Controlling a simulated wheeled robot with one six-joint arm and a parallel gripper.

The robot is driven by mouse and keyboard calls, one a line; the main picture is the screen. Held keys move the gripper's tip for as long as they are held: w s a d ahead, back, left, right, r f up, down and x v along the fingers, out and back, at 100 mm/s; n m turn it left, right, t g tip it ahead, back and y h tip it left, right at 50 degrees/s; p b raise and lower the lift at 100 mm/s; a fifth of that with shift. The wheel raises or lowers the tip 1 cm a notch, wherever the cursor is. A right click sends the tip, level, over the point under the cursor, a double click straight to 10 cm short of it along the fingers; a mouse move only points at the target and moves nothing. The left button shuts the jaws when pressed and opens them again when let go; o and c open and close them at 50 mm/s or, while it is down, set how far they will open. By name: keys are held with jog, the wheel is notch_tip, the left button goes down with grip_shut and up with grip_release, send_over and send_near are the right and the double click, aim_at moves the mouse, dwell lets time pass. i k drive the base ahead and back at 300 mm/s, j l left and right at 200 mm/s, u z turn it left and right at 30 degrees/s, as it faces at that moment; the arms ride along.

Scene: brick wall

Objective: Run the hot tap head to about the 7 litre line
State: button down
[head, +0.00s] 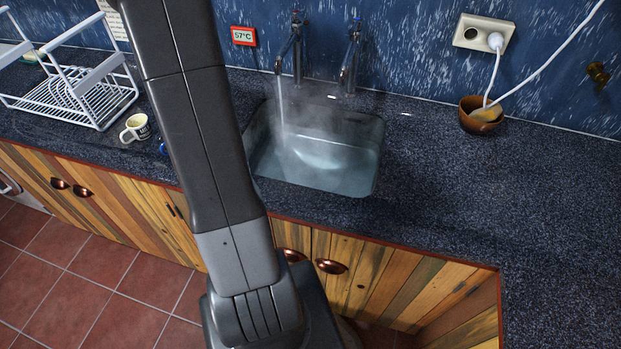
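The left tap (297,48) has a red mark on top, and a stream of water (281,95) runs from its spout into the sink. The right tap (351,55) has a blue mark on top and shows no stream. The sink (377,165) is set into the dark speckled worktop and holds some water (335,168). Pale steam hangs over it. I cannot make out any litre lines or read the level. My arm crosses the left of the view and hides the sink's left edge. My gripper is out of view.
A red-framed display (243,36) reads 57°C. A white dish rack (85,95) and a mug (136,128) stand at left. A brown bowl (480,118) with a white cord stands at right below a socket (483,33).

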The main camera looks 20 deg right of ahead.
aim_at(296, 14)
jog(key=i+j+z, duration=0.15)
jog(key=j+z, duration=0.2)
jog(key=i+j+z, duration=0.1)
jog(key=j+z, duration=0.25)
